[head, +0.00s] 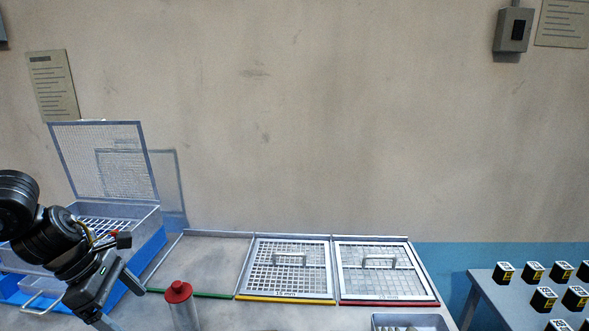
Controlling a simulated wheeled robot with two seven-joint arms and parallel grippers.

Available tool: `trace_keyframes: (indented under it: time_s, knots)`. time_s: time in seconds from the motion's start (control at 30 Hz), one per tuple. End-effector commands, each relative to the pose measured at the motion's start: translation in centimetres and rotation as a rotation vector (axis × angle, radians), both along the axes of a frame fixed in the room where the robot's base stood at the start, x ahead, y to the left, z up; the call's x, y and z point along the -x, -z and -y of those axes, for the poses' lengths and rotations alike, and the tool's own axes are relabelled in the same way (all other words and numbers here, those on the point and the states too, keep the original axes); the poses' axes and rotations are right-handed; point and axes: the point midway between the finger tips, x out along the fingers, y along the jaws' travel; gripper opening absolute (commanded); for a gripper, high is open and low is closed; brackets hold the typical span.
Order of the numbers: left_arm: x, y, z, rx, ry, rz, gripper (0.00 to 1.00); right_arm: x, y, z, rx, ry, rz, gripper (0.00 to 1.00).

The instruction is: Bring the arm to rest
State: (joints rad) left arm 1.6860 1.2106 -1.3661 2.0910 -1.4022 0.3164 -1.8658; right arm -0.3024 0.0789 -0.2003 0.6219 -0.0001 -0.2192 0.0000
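My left gripper (119,302) is at the lower left, above the table's front left part. Its two fingers are apart, and nothing shows between them. My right arm and gripper are not in view. A sieve frame (246,268) with a handle lies in the bay with the yellow front strip. A finer sieve frame (345,270) with a handle lies in the bay with the red front strip. The bay with the green front strip (205,262) is empty.
A blue-and-grey box (152,243) with its mesh lid (105,160) raised stands behind my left arm. A grey tray (376,320) is at the front right. A side table (484,297) holds several black blocks.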

Motion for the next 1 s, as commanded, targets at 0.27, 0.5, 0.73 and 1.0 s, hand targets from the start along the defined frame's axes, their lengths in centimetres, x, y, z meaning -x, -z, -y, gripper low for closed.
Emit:
trace_keyframes:
  time_s: [0.27,0.5,0.73,1.0]
  knots:
    - [-1.9,2.9,5.0,0.064,-0.057,0.026,0.87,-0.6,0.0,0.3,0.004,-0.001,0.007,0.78]
    - [-3.3,6.3,13.3,0.243,-0.186,0.026,0.87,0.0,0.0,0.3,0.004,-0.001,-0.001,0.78]
    - [-2.8,8.6,24.3,0.648,-0.554,-0.114,0.87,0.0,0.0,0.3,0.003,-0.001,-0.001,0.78]
    - [-2.0,10.0,28.0,1.142,-1.291,-0.516,0.87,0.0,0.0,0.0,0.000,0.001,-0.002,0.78]
